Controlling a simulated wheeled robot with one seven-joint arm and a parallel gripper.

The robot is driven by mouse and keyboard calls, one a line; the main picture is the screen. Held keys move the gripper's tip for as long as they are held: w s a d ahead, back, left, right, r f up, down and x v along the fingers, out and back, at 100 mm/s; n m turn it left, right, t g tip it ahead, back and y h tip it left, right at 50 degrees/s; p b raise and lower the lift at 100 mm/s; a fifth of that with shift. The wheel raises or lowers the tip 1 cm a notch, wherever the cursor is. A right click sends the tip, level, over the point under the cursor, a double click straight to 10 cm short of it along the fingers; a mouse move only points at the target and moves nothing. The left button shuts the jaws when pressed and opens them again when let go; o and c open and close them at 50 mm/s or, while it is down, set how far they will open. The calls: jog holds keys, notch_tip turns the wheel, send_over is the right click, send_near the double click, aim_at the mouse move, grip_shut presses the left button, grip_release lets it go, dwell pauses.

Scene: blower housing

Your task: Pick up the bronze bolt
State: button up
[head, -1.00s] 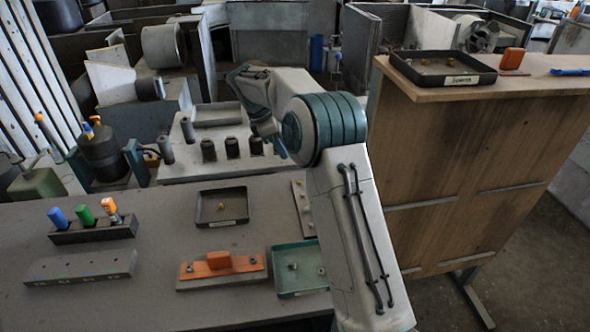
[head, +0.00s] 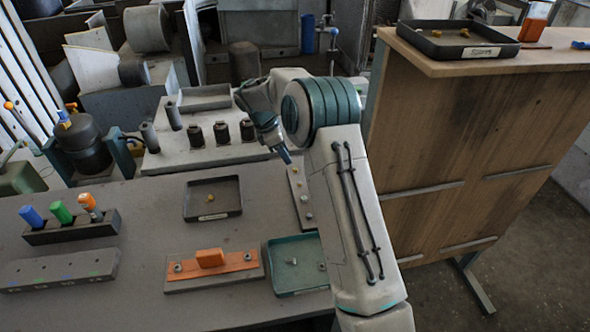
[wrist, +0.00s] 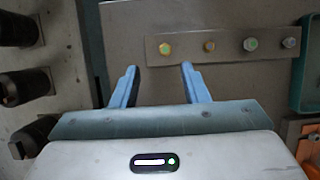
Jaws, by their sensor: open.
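A grey strip (wrist: 228,32) carries a row of bolts in the wrist view. Which is bronze is not fully certain by colour. My gripper (wrist: 158,70) is open and empty, its blue fingers apart just below the strip's left end in that view. In the head view my gripper (head: 286,156) hangs by the far end of the strip (head: 296,180); the bolts there are tiny.
A green tray (head: 271,278) with small hardware lies beside the strip's near end. A dark tray (head: 188,212) holds a yellow bolt. An orange-topped fixture (head: 240,262) sits in front. A tall wooden cabinet (head: 450,150) stands to the right. Black cylinders (head: 222,133) stand behind.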

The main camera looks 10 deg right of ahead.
aim_at(295, 168)
jog(key=p+x, duration=0.1)
jog(key=x, duration=0.1)
jog(key=s+x, duration=0.1)
jog(key=x, duration=0.1)
jog(key=shift+d+p, duration=0.2)
jog(key=shift+p, duration=0.15)
jog(key=shift+w+d+f, duration=0.1)
jog(key=shift+d+f, duration=0.05)
jog(key=shift+f, duration=0.4)
jog(key=c, duration=0.8)
